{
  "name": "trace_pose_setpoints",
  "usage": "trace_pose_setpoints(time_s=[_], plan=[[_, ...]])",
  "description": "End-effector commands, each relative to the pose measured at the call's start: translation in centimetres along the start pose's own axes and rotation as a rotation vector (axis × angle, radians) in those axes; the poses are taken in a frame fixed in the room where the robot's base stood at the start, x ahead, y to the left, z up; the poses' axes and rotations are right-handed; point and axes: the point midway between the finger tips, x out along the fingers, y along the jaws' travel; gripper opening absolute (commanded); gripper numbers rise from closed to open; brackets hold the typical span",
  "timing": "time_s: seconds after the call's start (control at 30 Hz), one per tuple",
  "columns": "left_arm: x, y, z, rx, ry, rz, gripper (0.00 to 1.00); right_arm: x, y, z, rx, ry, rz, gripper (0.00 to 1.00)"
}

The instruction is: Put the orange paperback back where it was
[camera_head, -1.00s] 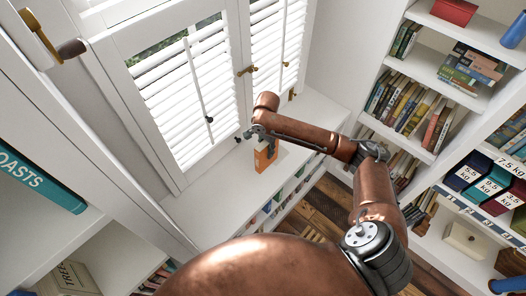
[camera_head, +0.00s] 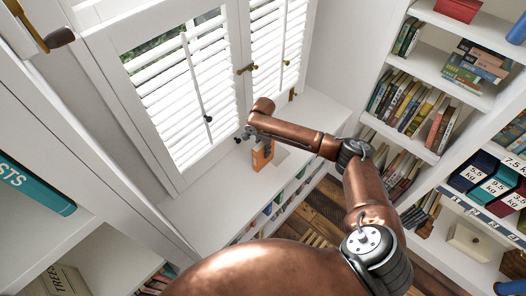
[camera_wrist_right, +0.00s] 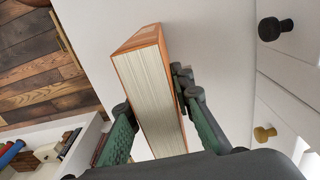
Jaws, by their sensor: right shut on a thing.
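The orange paperback (camera_head: 262,157) is at the white window ledge below the shutters in the head view. My right gripper (camera_head: 257,138) is shut on it from above. In the right wrist view the paperback (camera_wrist_right: 152,92) stands between the two green-padded fingers, its cream page edges facing the camera and its orange cover along the sides. I cannot tell whether its far end touches the white surface. My left gripper is not in view.
The white ledge (camera_head: 215,205) looks clear around the book. Shutters (camera_head: 185,95) with brass knobs rise behind it. A bookcase (camera_head: 452,95) with books and boxes stands at the right. A teal book (camera_head: 35,185) lies on the left shelf.

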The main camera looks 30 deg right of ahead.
Motion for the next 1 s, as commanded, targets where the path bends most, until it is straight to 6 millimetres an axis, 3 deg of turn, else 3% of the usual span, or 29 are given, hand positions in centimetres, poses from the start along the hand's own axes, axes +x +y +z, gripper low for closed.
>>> trace_pose_setpoints(time_s=[0.2,0.23,0.47,0.8,1.0], plan=[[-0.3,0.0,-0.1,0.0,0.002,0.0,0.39,0.1,0.0,0.0,0.001,0.0,-0.001,0.0],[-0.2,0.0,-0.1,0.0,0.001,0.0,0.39,0.1,0.0,0.0,0.001,0.0,-0.001,0.23],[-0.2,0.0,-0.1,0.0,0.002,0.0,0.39,0.2,0.0,0.0,0.0,0.0,0.0,0.38],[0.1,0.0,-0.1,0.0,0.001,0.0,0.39,-0.1,0.0,0.0,-0.001,0.001,-0.001,0.39],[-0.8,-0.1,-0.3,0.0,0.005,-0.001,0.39,-3.2,-0.1,0.0,-0.001,0.0,-0.004,0.39]])
